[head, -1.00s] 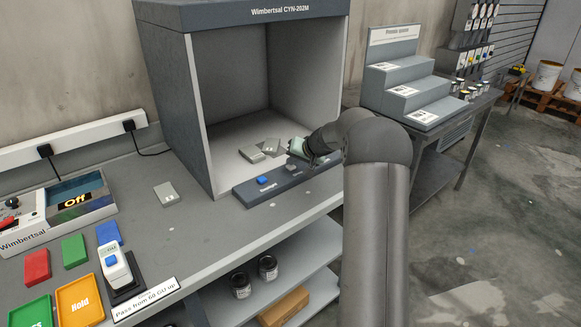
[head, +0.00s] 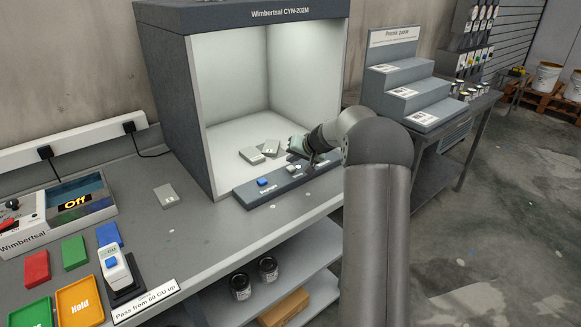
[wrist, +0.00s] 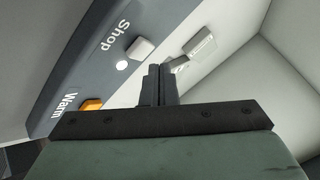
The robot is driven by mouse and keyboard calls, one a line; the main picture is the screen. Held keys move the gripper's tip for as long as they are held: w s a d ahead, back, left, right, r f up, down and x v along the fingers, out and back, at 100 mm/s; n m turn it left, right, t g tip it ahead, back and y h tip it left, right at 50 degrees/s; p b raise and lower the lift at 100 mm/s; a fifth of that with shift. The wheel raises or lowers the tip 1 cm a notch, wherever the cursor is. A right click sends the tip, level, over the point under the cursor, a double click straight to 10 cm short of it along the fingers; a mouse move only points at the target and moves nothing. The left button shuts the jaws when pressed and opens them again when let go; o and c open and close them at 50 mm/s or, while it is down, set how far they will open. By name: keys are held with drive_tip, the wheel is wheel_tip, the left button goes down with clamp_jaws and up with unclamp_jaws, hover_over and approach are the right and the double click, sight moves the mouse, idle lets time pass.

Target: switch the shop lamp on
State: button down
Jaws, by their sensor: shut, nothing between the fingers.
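The Wimbertsal light booth (head: 240,9) has a brightly lit interior. A dark control strip (head: 240,197) runs along its front edge with a blue button (head: 262,181) at the left end. In the wrist view, the white Shop button (wrist: 140,48) has a bright white dot (wrist: 121,65) next to it. The orange Warm button (wrist: 92,103) is further along the strip. My gripper (head: 312,162) is over the right part of the strip. Its fingers (wrist: 158,84) are shut and empty, near the Shop button and apart from it in the picture.
Grey sample blocks (head: 251,155) lie on the booth floor close to my gripper. A stepped display stand (head: 408,90) is to the right. On the left bench are a gloss meter (head: 114,266), coloured tiles (head: 74,251) and a box reading "Off" (head: 75,202).

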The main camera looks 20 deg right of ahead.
sight(293, 169)
wheel_tip(293, 169, up, 6)
drive_tip(key=p, duration=0.3)
idle(0.5)
drive_tip(key=w+a+r+v, duration=0.1)
drive_tip(key=v, duration=0.7)
drive_tip(key=shift+s+r, duration=0.2)
